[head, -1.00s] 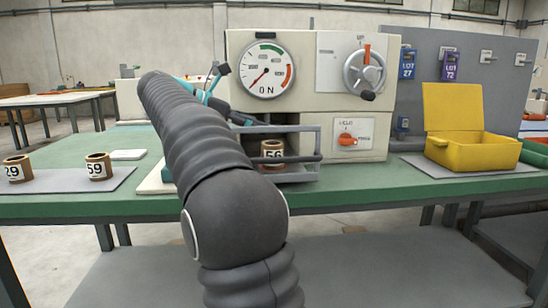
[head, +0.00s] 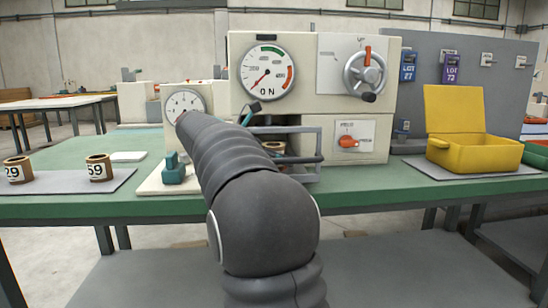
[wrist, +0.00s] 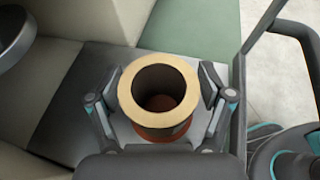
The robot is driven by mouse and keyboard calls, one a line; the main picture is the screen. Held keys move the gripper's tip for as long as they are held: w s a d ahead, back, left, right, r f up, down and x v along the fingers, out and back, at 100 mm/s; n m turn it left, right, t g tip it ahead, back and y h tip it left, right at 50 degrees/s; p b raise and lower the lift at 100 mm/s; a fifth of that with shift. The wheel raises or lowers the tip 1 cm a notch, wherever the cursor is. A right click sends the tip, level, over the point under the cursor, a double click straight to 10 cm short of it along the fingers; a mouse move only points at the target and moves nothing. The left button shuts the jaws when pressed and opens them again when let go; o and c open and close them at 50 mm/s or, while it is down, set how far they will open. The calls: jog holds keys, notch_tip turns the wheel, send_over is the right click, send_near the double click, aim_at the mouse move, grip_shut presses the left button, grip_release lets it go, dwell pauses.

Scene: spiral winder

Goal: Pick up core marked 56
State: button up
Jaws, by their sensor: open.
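The core marked 56 is a short brown tube with a pale rim. In the head view its top (head: 273,146) shows inside the machine's opening, and my arm covers its front and number. In the wrist view the core (wrist: 160,66) stands upright on a dark surface, seen from above. My gripper (wrist: 159,96) is open with one finger on each side of the core. I cannot tell whether the fingers touch it. In the head view the gripper is mostly hidden behind my arm.
A grey guard frame (head: 318,150) borders the core's right side. Cores marked 29 (head: 17,169) and 59 (head: 99,168) stand on a grey mat at left. A yellow box (head: 474,152) stands open at right. A small gauge (head: 184,105) and teal clamp (head: 174,170) are left of my arm.

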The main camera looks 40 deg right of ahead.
jog(key=shift+d, duration=0.15)
jog(key=c, duration=1.2)
